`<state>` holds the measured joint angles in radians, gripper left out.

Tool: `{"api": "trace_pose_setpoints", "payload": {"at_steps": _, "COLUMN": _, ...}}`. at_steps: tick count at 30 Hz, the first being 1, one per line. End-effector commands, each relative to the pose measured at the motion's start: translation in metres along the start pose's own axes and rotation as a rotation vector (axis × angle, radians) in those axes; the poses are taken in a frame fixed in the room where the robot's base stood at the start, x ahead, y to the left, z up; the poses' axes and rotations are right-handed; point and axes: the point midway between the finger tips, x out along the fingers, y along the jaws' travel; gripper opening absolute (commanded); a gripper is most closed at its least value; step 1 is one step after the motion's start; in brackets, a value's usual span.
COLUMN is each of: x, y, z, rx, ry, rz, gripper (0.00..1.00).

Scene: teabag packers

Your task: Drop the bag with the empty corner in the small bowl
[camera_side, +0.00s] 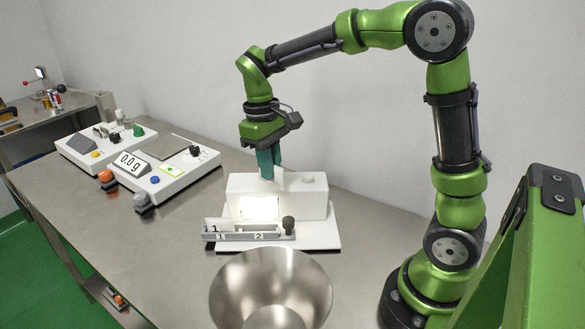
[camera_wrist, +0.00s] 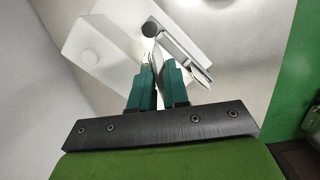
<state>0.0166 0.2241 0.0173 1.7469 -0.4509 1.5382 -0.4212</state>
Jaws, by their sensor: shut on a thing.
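My gripper (camera_side: 268,176) has its teal fingers pointing down, above the white box with a lit panel (camera_side: 259,207). It is shut on a thin pale bag (camera_side: 279,178), seen edge-on between the fingertips in the wrist view (camera_wrist: 157,58). The bag's corners and filling cannot be made out. A large shiny metal bowl (camera_side: 270,275) stands in front of the box.
A grey rack marked 1 and 2 (camera_side: 247,236) with a black knob (camera_side: 288,223) lies before the lit box. The table's front left (camera_side: 130,240) is clear.

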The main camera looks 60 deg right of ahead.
Motion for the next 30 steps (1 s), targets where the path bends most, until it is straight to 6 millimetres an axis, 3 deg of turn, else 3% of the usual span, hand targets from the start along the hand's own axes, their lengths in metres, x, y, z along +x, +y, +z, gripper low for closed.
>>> {"api": "trace_pose_setpoints", "payload": {"at_steps": 17, "x": -0.001, "y": -0.005, "z": 0.000, "rx": -0.045, "ry": 0.002, "rz": 0.005, "gripper": 0.00}}
{"api": "trace_pose_setpoints", "payload": {"at_steps": 20, "x": -0.008, "y": -0.024, "z": 0.003, "rx": -0.094, "ry": 0.004, "rz": 0.011, "gripper": 0.00}}
{"api": "trace_pose_setpoints", "payload": {"at_steps": 23, "x": -0.018, "y": -0.057, "z": 0.014, "rx": -0.175, "ry": 0.006, "rz": 0.021, "gripper": 0.00}}
{"api": "trace_pose_setpoints", "payload": {"at_steps": 26, "x": -0.030, "y": -0.096, "z": 0.038, "rx": -0.234, "ry": 0.006, "rz": 0.027, "gripper": 0.00}}
{"api": "trace_pose_setpoints", "payload": {"at_steps": 30, "x": -0.043, "y": -0.144, "z": 0.084, "rx": -0.262, "ry": 0.006, "rz": 0.031, "gripper": 0.00}}
